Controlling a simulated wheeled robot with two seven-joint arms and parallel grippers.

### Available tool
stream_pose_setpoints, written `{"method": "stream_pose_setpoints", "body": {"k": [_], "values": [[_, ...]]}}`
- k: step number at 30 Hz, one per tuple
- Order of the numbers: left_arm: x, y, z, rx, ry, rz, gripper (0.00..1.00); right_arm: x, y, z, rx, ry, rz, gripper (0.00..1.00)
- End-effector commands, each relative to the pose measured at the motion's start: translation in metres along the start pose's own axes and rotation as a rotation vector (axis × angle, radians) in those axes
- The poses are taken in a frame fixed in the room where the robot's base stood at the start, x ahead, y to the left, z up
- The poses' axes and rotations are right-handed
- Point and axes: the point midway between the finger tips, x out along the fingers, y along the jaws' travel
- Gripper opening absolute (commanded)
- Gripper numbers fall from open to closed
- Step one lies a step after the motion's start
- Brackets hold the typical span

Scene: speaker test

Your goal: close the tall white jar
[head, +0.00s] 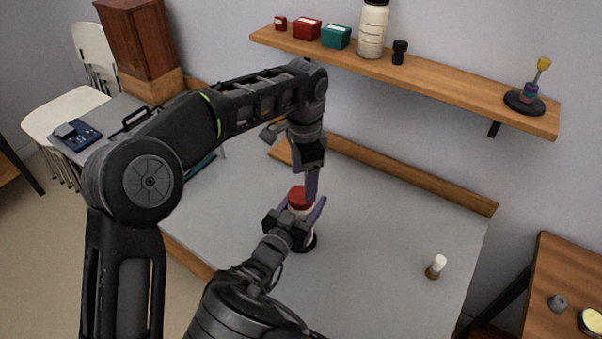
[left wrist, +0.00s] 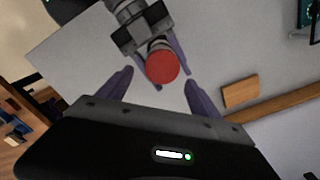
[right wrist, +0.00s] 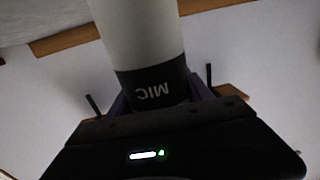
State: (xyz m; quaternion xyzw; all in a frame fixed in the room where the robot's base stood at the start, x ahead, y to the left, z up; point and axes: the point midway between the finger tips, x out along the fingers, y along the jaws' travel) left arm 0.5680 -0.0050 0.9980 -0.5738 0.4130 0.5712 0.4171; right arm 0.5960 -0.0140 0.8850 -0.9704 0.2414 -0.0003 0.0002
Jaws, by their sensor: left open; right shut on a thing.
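A white jar (head: 300,211) with a red lid (head: 298,196) stands on the grey table. The round red lid top (left wrist: 162,67) faces the left wrist view. My right gripper (head: 303,214) is shut around the jar. The right wrist view shows the jar's pale body (right wrist: 142,35) and a dark band (right wrist: 152,86) reading "MIC" upside down; the lid is hidden there. My left gripper (head: 311,190) is open, pointing down just above and beside the lid. Its fingers (left wrist: 158,90) frame the lid in its wrist view. I cannot tell how tightly the lid sits.
A small white-topped bottle (head: 437,266) stands on the table's right. The wall shelf (head: 450,88) holds boxes, a tall cream container (head: 373,30) and a dark-based stand (head: 525,101). A blue device (head: 78,134) lies at left. The table's right half is mostly clear.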

Motion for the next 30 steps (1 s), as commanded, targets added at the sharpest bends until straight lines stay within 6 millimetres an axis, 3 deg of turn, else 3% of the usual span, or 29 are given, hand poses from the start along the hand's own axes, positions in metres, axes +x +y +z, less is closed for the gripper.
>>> {"method": "stream_pose_setpoints", "body": {"k": [2,5,12,18,30], "values": [[-0.008,0.001,-0.005,-0.002,-0.007,-0.023,0.74,0.0,0.0,0.0,0.001,0.0,-0.001,0.0],[-0.017,0.0,-0.004,-0.143,-0.012,-0.035,0.74,0.0,0.0,0.0,0.001,0.0,-0.001,0.0],[-0.031,-0.005,0.003,-0.667,-0.002,-0.025,0.74,0.0,0.0,0.0,0.001,0.0,0.0,0.0],[-0.032,-0.005,0.005,-0.985,-0.001,0.004,0.74,0.0,0.0,0.0,0.001,0.0,0.0,0.0],[-0.032,-0.004,0.005,-1.061,-0.003,0.007,0.74,0.0,0.0,0.0,0.001,0.0,0.0,0.0]]}}
